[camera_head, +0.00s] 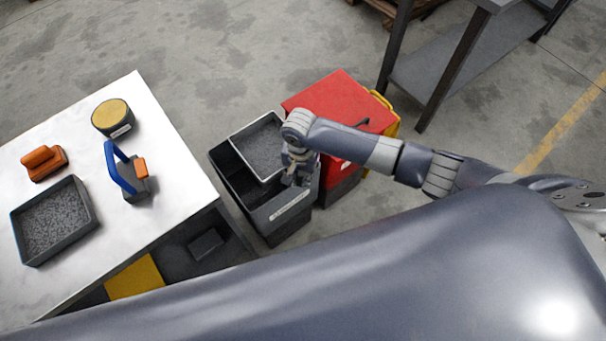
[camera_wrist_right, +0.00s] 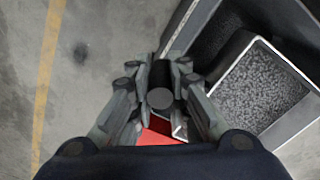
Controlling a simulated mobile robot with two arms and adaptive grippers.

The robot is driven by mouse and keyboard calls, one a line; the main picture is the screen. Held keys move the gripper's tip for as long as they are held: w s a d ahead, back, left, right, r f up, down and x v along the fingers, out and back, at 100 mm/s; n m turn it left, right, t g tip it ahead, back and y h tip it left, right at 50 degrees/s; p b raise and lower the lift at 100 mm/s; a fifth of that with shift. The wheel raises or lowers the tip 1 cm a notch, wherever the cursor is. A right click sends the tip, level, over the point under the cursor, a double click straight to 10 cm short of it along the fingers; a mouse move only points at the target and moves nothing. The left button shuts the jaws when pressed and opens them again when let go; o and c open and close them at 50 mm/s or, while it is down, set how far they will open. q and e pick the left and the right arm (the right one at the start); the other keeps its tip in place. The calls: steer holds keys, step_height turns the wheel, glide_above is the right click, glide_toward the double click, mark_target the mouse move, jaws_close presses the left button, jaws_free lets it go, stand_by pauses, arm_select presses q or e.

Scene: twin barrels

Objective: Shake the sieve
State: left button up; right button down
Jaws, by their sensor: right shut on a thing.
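The sieve (camera_head: 247,163), a grey square frame with a speckled grey surface inside, is over the mouth of a dark open bin (camera_head: 283,222). My right gripper (camera_head: 297,172) is at the sieve's right side. It is shut on a dark round handle (camera_wrist_right: 160,98), seen end-on between the fingers in the right wrist view. The sieve also shows there at the right, its pale rim (camera_wrist_right: 286,62) around the speckled surface. I cannot tell whether that surface is bare mesh or material on it. My left gripper is not in view.
A red bin (camera_head: 335,95) stands right behind the dark bin. A white-topped table (camera_head: 165,190) at the left holds a tray of dark grains (camera_head: 17,225), a blue-handled tool (camera_head: 120,170), an orange-handled one (camera_head: 45,160) and a round tin (camera_head: 113,128). A dark metal bench (camera_head: 445,65) stands behind.

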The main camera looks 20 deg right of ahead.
steer(key=s+a+p, duration=0.2)
steer(key=a+p, duration=0.3)
steer(key=a, duration=0.1)
steer(key=shift+s, duration=0.15)
steer(key=c, duration=1.5)
jaws_free()
steer(key=shift+a, duration=0.1)
step_height(320, 180, up, 12)
steer(key=shift+s+r, duration=0.15)
